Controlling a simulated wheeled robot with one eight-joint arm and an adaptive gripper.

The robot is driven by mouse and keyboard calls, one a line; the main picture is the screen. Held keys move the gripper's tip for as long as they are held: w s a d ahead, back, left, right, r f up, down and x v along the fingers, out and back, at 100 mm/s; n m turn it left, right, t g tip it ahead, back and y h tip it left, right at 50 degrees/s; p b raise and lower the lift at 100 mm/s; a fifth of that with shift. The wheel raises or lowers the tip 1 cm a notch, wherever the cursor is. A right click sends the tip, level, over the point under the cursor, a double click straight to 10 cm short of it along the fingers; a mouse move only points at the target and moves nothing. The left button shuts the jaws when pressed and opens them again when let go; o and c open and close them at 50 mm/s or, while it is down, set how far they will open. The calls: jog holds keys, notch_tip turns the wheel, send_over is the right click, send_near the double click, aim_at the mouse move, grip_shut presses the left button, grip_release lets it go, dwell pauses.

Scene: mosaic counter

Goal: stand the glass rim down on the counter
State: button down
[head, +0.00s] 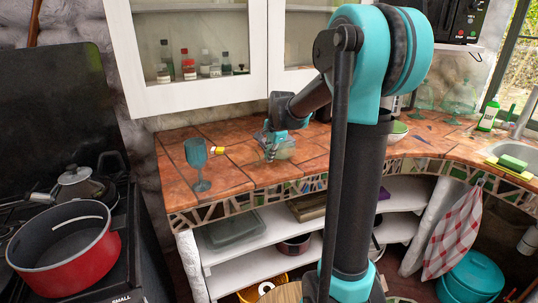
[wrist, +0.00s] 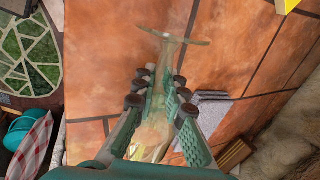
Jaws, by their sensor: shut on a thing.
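My gripper (wrist: 168,82) is shut on a clear, faintly green stemmed glass (wrist: 173,37). In the wrist view its thin round foot shows nearly edge-on beyond my fingertips, its stem runs back between the fingers, and its wider part shows toward the palm. Its rim is hidden or unclear, and I cannot tell the exact tilt. In the head view my gripper (head: 272,142) is over the tiled counter (head: 230,178), left of my arm. The glass's outline there is hard to make out. I cannot tell whether it touches the counter.
A teal goblet (head: 196,158) stands upright at the counter's left. A small yellow-and-white item (head: 217,150) lies between it and my gripper, with bare tiles around. Clear glasses (head: 458,100) stand far right. A red pot (head: 62,248) is on the stove at left.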

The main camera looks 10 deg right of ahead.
jog(key=shift+f, duration=0.55)
dwell(0.5)
jog(key=c, duration=1.5)
grip_release()
jog(key=v, duration=1)
jog(key=m, duration=0.9)
